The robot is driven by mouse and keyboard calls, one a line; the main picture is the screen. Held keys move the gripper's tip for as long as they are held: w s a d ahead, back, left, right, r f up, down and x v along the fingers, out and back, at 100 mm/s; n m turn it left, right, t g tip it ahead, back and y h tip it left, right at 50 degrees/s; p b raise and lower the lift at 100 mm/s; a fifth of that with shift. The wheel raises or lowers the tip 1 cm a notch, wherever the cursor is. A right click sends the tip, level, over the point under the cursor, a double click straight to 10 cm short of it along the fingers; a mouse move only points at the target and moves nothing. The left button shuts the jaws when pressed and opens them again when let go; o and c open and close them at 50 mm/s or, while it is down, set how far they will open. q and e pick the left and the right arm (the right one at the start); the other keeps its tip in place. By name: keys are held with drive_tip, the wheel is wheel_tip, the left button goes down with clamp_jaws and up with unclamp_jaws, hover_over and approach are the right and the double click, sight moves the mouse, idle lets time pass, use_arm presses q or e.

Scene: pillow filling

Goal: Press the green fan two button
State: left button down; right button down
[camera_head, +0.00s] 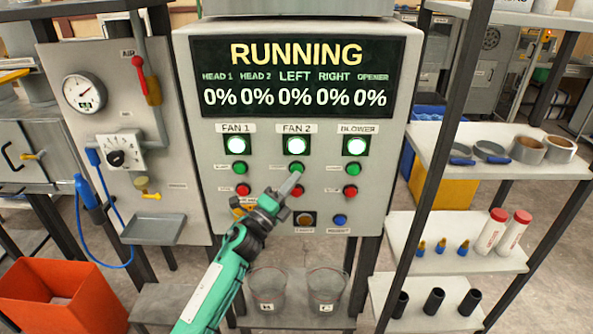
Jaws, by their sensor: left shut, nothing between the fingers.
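The control panel (215,190) faces me, with a display (296,80) reading RUNNING and 0% under each heading. Under the FAN 2 label is a lit lamp (296,146). The green fan two button (297,166) is just below it, its lower part close to my fingertips. My right gripper is not in view.
Green buttons for FAN 1 (239,168) and BLOWER (352,168) flank it, with red buttons (243,190) below. A gauge panel (110,110) stands left and a shelf rack (490,150) right. An orange bin (62,297) is at lower left. Two clear cups (325,290) stand below.

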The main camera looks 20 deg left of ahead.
use_arm(q)
drive_tip(key=shift+s, duration=0.15)
drive_tip(key=shift+s+d+p, duration=0.15)
drive_tip(key=shift+s+d, duration=0.1)
drive_tip(key=shift+s, duration=0.55)
drive_tip(key=shift+s+d+p, duration=0.15)
drive_tip(key=shift+s+d, duration=0.1)
drive_tip(key=shift+s, duration=0.55)
drive_tip(key=shift+s+d+p, duration=0.15)
drive_tip(key=shift+s+d, duration=0.1)
drive_tip(key=shift+s, duration=0.55)
drive_tip(key=shift+f, duration=0.1)
